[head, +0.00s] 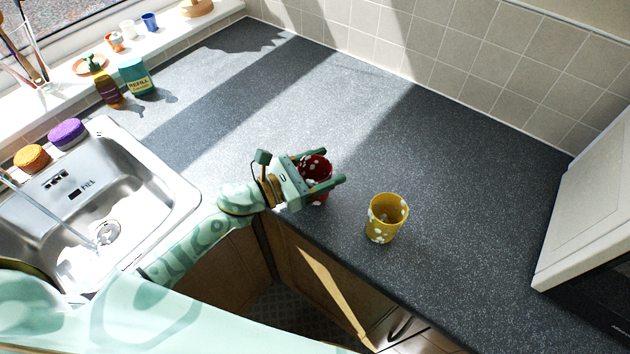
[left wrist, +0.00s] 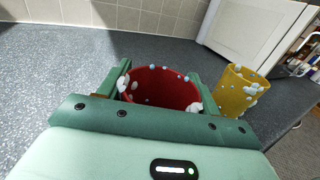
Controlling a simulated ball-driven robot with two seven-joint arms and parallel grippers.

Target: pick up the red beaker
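The red beaker (head: 317,167) with white spots stands at the counter's front edge, left of a yellow beaker. My left gripper (head: 333,167) reaches in from the left with one finger on each side of it. In the left wrist view the red beaker (left wrist: 160,86) fills the space between the fingers (left wrist: 158,72), its rim close to both. I cannot tell whether the fingers press on it. Part of its lower side is hidden by a finger. It looks upright and I see no clear lift off the counter. My right gripper is not in view.
A yellow beaker (head: 386,218) with white spots stands just right of the red one; it also shows in the left wrist view (left wrist: 237,90). A metal sink (head: 150,208) lies left. Bottles and sponges stand around the sink. The counter (head: 440,180) behind and right is clear.

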